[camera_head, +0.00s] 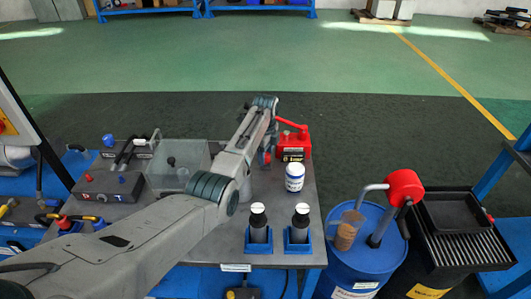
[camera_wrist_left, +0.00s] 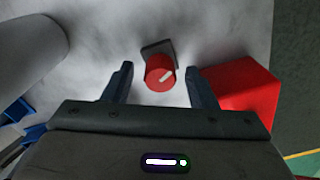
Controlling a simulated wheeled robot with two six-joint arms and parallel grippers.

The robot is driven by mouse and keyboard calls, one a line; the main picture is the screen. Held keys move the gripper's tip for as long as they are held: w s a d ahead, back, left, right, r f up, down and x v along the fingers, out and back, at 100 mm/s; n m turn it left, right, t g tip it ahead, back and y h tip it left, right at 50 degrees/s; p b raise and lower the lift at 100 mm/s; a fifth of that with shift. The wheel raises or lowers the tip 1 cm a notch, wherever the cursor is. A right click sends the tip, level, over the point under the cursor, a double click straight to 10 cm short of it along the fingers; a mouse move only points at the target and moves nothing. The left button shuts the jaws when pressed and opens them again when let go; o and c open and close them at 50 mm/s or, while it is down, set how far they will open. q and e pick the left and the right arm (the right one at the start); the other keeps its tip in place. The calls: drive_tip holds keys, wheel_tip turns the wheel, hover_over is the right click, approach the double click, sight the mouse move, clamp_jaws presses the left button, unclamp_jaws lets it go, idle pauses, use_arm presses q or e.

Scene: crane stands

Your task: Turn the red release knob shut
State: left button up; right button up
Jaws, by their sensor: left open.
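My left gripper (camera_wrist_left: 159,68) is open, with one finger on each side of the knob. Gaps show between the knob and both fingers. A red block-shaped body (camera_wrist_left: 240,94) lies just right of the right finger. In the head view, the red hand pump (camera_head: 293,145) with its red lever stands at the bench's far right corner. My left forearm reaches beside it, and the fingers are hard to make out there.
A clear box (camera_head: 178,165) is left of my arm. A blue drum (camera_head: 350,262) stands right of the bench (camera_head: 226,252).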

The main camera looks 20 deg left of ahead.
use_arm(q)
drive_tip(key=shift+f, duration=0.1)
drive_tip(key=c, duration=1)
use_arm(e)
drive_tip(key=shift+s+d, duration=0.35)
drive_tip(key=shift+d, duration=0.35)
